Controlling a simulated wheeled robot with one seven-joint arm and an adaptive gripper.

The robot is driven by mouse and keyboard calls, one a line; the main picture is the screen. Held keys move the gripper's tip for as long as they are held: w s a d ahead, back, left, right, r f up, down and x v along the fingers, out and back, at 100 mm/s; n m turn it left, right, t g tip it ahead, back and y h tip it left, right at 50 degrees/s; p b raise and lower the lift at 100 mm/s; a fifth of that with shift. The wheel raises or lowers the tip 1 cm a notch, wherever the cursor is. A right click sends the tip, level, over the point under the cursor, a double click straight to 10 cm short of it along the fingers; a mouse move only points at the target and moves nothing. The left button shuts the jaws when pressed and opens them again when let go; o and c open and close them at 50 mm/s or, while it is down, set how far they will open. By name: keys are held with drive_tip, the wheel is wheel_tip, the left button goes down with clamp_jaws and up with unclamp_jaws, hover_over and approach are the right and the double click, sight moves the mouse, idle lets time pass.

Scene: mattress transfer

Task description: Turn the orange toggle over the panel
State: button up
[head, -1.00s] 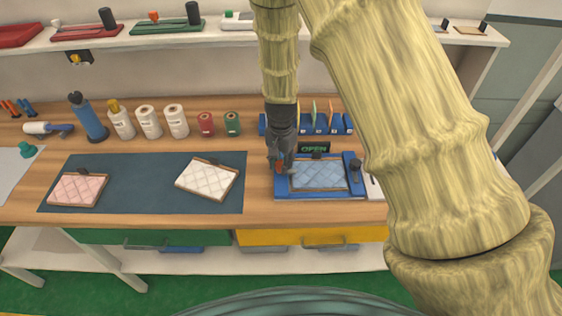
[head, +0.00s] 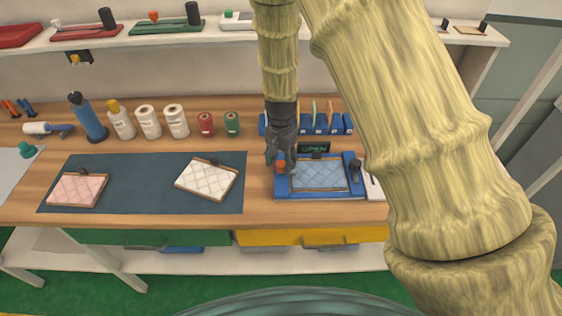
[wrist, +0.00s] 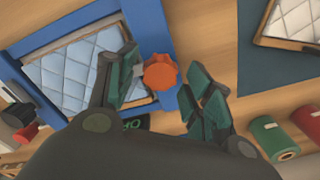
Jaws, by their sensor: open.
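The orange toggle (head: 281,167) is on the left side of the blue frame (head: 320,194) that holds a light-blue quilted panel (head: 318,175). In the wrist view the toggle (wrist: 160,72) shows as a round, notched orange knob beside the panel (wrist: 72,70). My gripper (head: 275,160) is at the toggle in the head view, with its fingers just left of and above it. In the wrist view my gripper (wrist: 162,88) is open, with one finger on each side of the knob and gaps visible. Whether the fingertips reach down beside the knob is hard to tell.
A dark sign reading OPEN (head: 314,147) stands behind the frame. A dark knob (head: 355,165) is on its right side. A white quilted panel (head: 207,180) and a pink one (head: 77,188) lie on the dark mat (head: 140,168). Spools (head: 232,124) stand behind.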

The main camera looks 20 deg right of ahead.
sight(281, 163)
wheel_tip(281, 163, up, 12)
drive_tip(key=shift+f, duration=0.25)
idle(0.3)
idle(0.4)
